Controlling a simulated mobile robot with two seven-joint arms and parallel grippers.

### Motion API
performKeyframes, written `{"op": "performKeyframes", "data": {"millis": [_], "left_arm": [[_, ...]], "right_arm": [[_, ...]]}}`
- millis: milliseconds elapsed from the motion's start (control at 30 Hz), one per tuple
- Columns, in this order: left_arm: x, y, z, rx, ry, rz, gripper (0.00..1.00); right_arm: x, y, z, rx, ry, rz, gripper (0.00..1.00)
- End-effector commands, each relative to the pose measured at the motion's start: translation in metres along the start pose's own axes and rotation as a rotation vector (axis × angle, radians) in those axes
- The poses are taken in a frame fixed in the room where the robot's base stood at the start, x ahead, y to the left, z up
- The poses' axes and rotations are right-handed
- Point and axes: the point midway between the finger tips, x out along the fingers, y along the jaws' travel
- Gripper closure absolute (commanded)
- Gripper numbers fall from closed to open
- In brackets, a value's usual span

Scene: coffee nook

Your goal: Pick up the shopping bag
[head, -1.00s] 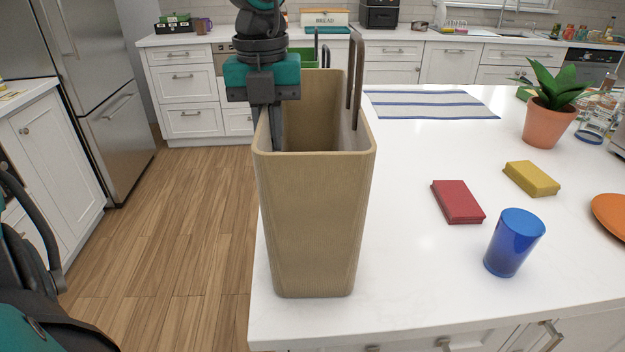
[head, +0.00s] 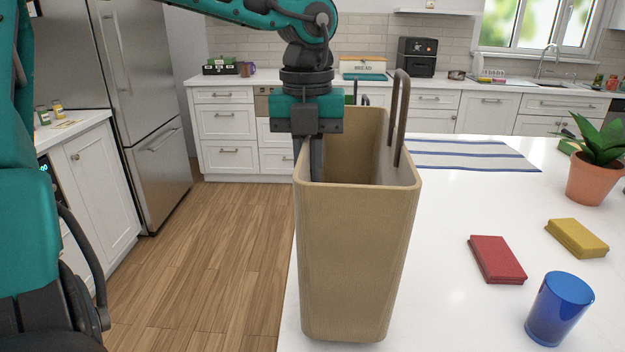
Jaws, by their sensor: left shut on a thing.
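The tan shopping bag (head: 355,255) stands upright and open-topped at the left edge of the white counter in the head view. Its brown handle (head: 399,115) rises above the right side of the rim. My left gripper (head: 315,160) reaches down from above and is shut on the bag's left wall at the rim. The fingertips are partly hidden by the bag. I cannot tell whether the bag's base touches the counter. My right gripper is not in view.
Open wooden floor (head: 215,270) lies left of the bag.

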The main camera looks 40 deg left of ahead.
Motion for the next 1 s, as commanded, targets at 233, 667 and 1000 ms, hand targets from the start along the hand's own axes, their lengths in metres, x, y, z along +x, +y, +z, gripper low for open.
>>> {"op": "performKeyframes", "data": {"millis": [233, 667, 1000], "left_arm": [[-0.066, -0.002, 0.001, -0.001, -0.008, -0.005, 1.0], [-0.162, -0.003, 0.0, 0.0, -0.003, -0.002, 1.0], [-0.176, -0.003, 0.0, 0.0, 0.0, -0.001, 1.0]], "right_arm": [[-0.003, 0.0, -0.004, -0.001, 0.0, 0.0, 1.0], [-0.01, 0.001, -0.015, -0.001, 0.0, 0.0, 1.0], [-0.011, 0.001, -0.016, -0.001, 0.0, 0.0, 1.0]]}}
